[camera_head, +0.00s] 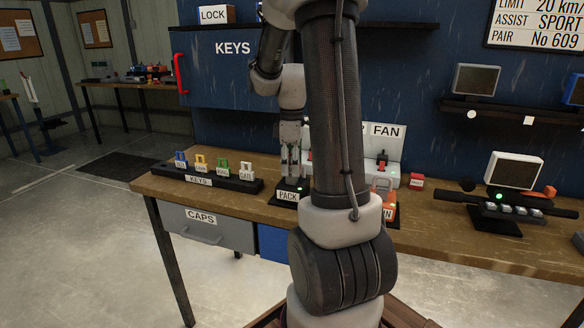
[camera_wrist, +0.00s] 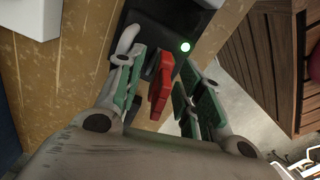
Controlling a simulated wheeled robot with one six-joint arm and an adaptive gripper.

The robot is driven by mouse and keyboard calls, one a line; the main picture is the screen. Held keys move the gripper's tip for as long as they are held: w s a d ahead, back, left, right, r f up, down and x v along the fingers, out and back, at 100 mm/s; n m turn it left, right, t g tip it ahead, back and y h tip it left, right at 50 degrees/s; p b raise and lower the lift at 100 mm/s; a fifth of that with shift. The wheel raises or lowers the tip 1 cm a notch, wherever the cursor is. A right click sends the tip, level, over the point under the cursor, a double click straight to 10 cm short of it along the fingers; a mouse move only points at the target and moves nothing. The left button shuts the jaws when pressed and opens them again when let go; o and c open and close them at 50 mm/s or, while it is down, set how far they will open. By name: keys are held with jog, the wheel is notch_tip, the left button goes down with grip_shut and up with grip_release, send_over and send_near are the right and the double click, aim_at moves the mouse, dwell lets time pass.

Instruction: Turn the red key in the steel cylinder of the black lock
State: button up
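The black lock block (camera_wrist: 188,18) is at the top of the wrist view, with a lit green lamp on its face. The red key (camera_wrist: 161,88) stands out from it, in the middle of that view. My gripper (camera_wrist: 163,75) has one green-padded finger on each side of the key, with gaps seen, so it is open around the key. The steel cylinder cannot be made out. In the head view my gripper (camera_head: 290,164) points down above the black block marked PACK (camera_head: 288,196). My fingers hide the key there.
A KEYS rack (camera_head: 210,179) with several coloured keys stands left of the block. The white FAN panel (camera_head: 388,148) is behind my arm, with an orange piece (camera_head: 388,207) in front. A handlebar display (camera_head: 514,172) is at right. The bench (camera_head: 150,186) is clear at its left end.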

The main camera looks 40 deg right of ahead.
dwell(0.5)
jog(key=shift+r, duration=4.5)
jog(key=shift+r, duration=0.1)
notch_tip(320, 180, up, 12)
